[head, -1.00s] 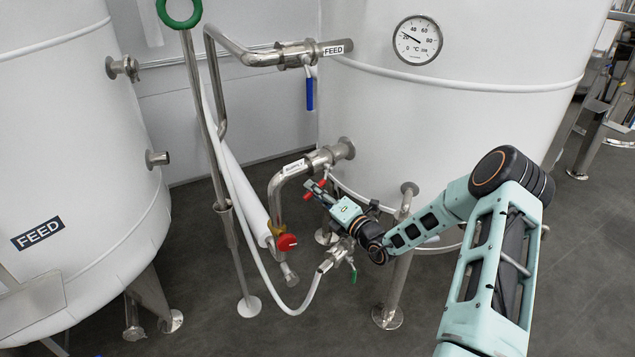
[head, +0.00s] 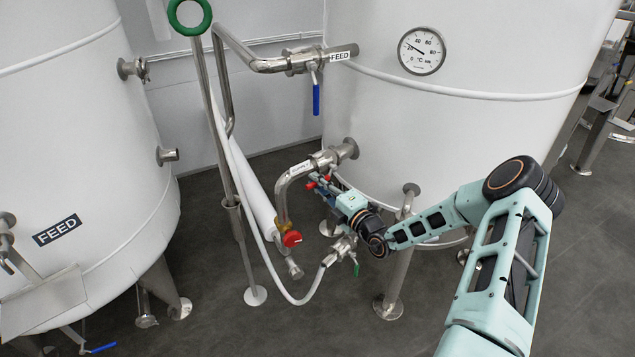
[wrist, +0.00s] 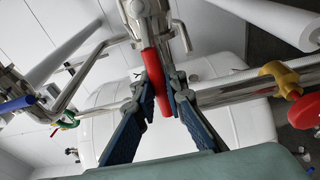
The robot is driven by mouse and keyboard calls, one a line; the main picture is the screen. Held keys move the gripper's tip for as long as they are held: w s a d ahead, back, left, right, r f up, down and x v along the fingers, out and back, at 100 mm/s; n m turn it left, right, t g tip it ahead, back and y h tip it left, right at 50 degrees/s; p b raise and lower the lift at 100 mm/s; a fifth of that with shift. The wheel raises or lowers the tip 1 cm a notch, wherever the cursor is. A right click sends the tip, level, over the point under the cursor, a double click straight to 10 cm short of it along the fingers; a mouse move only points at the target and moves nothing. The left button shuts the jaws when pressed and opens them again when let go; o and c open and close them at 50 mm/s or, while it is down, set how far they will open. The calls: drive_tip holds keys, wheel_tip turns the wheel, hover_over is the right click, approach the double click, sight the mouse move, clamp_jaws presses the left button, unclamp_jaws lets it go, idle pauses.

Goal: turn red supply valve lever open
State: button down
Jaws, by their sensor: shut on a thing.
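The red supply valve lever (wrist: 159,78) runs down between my fingers in the wrist view, with its upper end at a metal valve body. My gripper (wrist: 161,90) is shut on it, one dark blue finger on each side. In the head view my gripper (head: 322,182) is just below the labelled supply pipe (head: 302,168), beside the tank. Small red parts of the lever (head: 310,185) show around the fingers there. The fingers and wrist hide most of the lever in the head view, so its exact angle is hard to read.
A round red knob (head: 292,239) is on the pipe lower left, near a white hose (head: 290,299). A green-handled valve (head: 356,270) sits below my wrist. A blue feed lever (head: 316,99) hangs above. A metal tank leg (head: 393,285) stands close to my forearm.

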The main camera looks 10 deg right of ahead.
drive_tip(key=shift+r, duration=0.1)
drive_tip(key=c, duration=2)
unclamp_jaws()
drive_tip(key=shift+o, duration=0.2)
drive_tip(key=v, duration=1.2)
